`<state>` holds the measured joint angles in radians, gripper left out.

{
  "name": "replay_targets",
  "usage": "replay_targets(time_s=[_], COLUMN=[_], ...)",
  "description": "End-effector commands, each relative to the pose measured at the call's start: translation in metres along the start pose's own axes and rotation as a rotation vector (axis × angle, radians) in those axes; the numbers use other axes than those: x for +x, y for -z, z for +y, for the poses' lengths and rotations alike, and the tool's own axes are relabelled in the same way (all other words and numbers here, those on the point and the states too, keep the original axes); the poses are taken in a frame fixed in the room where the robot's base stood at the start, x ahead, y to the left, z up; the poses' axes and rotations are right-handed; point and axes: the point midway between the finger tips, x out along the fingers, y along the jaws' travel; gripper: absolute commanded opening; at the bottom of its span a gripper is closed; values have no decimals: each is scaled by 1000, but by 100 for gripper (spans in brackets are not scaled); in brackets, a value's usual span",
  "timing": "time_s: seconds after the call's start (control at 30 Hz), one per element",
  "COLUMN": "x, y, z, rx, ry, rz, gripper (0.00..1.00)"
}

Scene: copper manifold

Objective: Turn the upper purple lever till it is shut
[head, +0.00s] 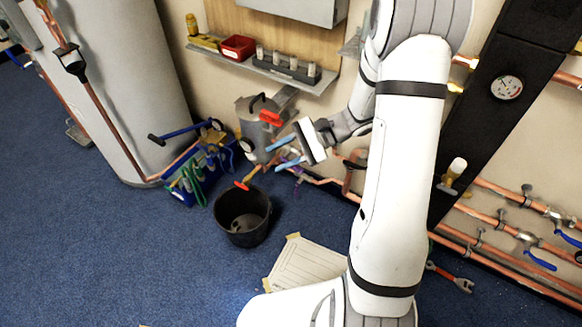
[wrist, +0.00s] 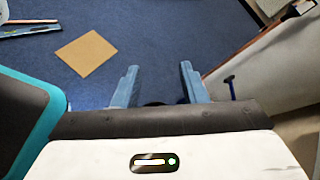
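My gripper (head: 271,160) has two light blue fingers, spread apart, in front of the piping beside the grey canister. The fingers also show spread in the wrist view (wrist: 159,67), with nothing held between their tips. A small purple part (head: 298,183) shows on the copper pipe just below the fingers in the head view. Another trace of purple (head: 289,155) shows between the fingers, mostly hidden by them. I cannot tell which is the upper purple lever, nor how far it is turned. No purple lever is visible in the wrist view.
A black bucket (head: 242,218) stands on the blue carpet below the gripper. A grey canister (head: 250,118) with a red lever (head: 270,118) is behind it. A blue crate of tools (head: 200,172) is to the left. A shelf (head: 262,68) is above. Carpet at front left is clear.

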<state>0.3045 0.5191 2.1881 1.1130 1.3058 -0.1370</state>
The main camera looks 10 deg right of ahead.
Motion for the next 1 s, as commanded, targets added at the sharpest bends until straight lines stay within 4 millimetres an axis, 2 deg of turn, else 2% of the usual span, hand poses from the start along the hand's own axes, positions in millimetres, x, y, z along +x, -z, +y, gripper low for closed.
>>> replay_targets(time_s=[0.03, 0.27, 0.4, 0.5, 0.6, 0.7, 0.83, 1.0], x=[6, 12, 9, 6, 3, 1, 2, 17], y=[30, 139, 210, 251, 278, 292, 299, 302], z=[4, 9, 26, 41, 52, 59, 60, 43], rx=[59, 273, 388, 451, 490, 509, 518, 517], ry=[70, 411, 623, 748, 834, 882, 904, 901], rz=[-25, -96, -107, -101, -92, -84, -81, -81], gripper=[39, 39, 39, 39, 39, 39, 39, 39])
